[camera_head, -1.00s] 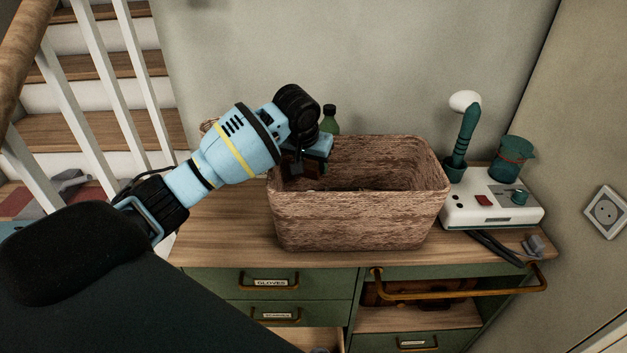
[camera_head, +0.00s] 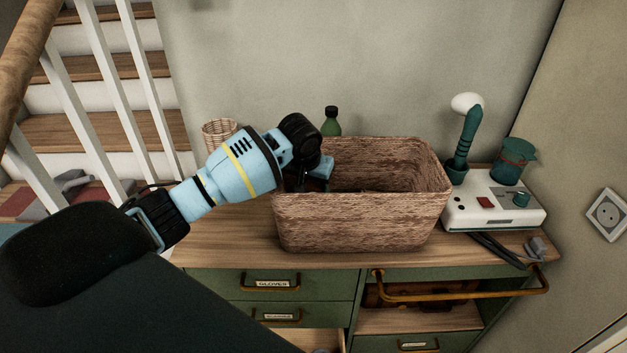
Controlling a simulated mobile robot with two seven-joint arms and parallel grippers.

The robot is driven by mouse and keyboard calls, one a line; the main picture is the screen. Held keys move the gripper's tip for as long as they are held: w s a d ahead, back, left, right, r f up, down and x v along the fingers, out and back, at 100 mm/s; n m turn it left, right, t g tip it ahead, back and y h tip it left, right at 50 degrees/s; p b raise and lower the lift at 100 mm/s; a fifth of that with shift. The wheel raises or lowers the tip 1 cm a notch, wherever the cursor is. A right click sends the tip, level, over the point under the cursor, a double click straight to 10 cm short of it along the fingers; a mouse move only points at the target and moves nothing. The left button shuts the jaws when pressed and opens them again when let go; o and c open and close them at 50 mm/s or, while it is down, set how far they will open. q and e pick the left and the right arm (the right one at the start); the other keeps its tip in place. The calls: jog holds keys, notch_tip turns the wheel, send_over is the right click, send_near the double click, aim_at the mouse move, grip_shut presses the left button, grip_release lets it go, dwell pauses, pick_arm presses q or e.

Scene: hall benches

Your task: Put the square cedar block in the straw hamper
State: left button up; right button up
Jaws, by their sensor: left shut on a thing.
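The straw hamper (camera_head: 362,225) is a brown woven, open-topped box on the wooden top of the green cabinet. My left gripper (camera_head: 318,180) reaches in from the left over the hamper's left rim, with its fingers low at the left end of the opening. It is shut on a dark brown block, mostly hidden by the fingers and the hamper wall; I take it for the square cedar block (camera_head: 311,185). I cannot tell whether the block touches the hamper's inside. My right gripper is not in view.
A small wicker basket (camera_head: 218,132) and a green bottle (camera_head: 331,122) stand behind the hamper. A white device (camera_head: 492,212) with a brush and a green jar (camera_head: 513,160) is at the right. A brass rail (camera_head: 460,296) runs along the cabinet front. The stair railing is at the left.

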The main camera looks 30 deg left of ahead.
pick_arm(q)
jog(key=shift+f, duration=0.3)
jog(key=o, duration=1)
jog(key=shift+c, duration=0.2)
jog(key=shift+r, duration=0.1)
jog(key=shift+r, duration=0.25)
jog(key=v, duration=1.2)
jog(key=shift+r, duration=0.3)
